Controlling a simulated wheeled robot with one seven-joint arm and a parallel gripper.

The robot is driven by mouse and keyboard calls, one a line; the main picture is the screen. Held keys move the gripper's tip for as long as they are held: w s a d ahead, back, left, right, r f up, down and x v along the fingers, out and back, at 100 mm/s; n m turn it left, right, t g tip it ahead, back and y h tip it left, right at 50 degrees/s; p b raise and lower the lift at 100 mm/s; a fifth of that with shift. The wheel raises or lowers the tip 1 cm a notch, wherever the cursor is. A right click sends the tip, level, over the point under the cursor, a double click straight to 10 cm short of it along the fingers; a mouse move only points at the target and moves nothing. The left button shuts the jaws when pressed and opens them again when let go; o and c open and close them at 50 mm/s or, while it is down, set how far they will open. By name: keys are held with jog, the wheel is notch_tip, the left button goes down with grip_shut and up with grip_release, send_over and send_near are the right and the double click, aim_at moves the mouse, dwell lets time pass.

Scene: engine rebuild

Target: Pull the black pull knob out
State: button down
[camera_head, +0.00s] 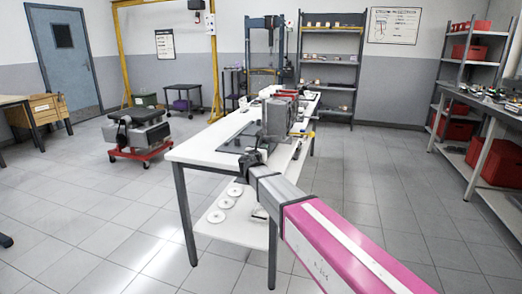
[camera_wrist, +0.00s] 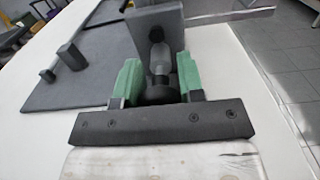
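The black pull knob (camera_wrist: 160,93) is a dark round knob on a grey shaft (camera_wrist: 159,60) that comes out of a dark grey upright block (camera_wrist: 157,22) in the wrist view. My gripper (camera_wrist: 160,80) has green fingertip pads on both sides of the knob. The knob fills the gap between the pads, and the fingers look shut on it. The near side of the knob is partly hidden by the gripper's dark crossbar. In the head view my gripper (camera_head: 249,164) is at the near end of the white workbench (camera_head: 200,150), and the knob is too small to make out.
A flat dark grey plate (camera_wrist: 85,75) with small upright posts lies left of the block. Grey machinery (camera_head: 278,118) stands farther along the bench. White discs (camera_head: 226,203) lie on its lower shelf. A red-based engine cart (camera_head: 141,153) stands left. The floor to the right is clear.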

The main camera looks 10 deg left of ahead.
jog(key=shift+s, duration=1.05)
jog(key=c, duration=0.8)
grip_release()
jog(key=shift+a, duration=0.1)
jog(key=shift+o, duration=0.2)
jog(key=shift+s, duration=0.1)
jog(key=s, duration=1)
jog(key=shift+s+a, duration=0.35)
jog(key=shift+a, duration=0.05)
jog(key=shift+s, duration=0.1)
